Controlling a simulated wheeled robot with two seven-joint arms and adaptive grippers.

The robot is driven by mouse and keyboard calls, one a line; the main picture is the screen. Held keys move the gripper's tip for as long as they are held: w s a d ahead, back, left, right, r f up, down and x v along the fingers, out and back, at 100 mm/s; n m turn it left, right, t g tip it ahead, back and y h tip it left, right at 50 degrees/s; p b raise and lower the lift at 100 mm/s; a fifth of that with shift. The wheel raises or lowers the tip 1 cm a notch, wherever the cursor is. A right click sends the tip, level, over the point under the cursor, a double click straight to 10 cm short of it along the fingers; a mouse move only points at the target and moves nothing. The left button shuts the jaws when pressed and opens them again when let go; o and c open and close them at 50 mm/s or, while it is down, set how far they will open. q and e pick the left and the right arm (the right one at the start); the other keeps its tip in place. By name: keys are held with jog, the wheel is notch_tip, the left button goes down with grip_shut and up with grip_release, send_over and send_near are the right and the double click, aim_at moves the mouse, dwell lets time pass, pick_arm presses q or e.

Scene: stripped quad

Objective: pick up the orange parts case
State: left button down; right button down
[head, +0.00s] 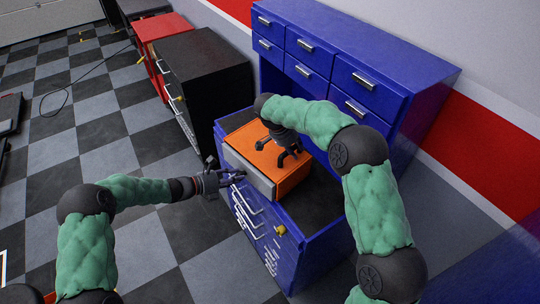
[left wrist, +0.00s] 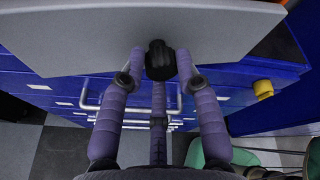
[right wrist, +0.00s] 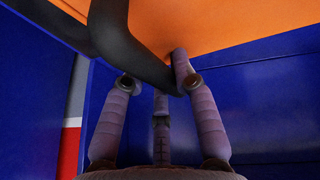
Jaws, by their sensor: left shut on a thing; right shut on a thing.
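The orange parts case (head: 263,158) has a grey front and sits on the dark top of the blue cabinet. My left gripper (head: 232,176) is at the grey front. In the left wrist view its fingers are closed around a black knob (left wrist: 160,60) on the grey panel (left wrist: 90,40). My right gripper (head: 287,150) is over the case's orange top. In the right wrist view its fingers close on a black curved handle (right wrist: 130,50) beside the case's orange surface (right wrist: 230,25). The part of the handle within the fingers is partly hidden.
The blue cabinet (head: 285,240) has several silver drawer handles and a yellow knob (head: 281,231). A taller blue drawer unit (head: 350,75) stands behind. A black cabinet (head: 205,85) and a red one (head: 160,35) stand to the left. Checkered floor is open at left.

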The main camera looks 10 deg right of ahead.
jog(key=shift+r, duration=0.15)
jog(key=shift+r+p, duration=2.35)
jog(key=shift+p, duration=0.2)
jog(key=shift+a, duration=0.1)
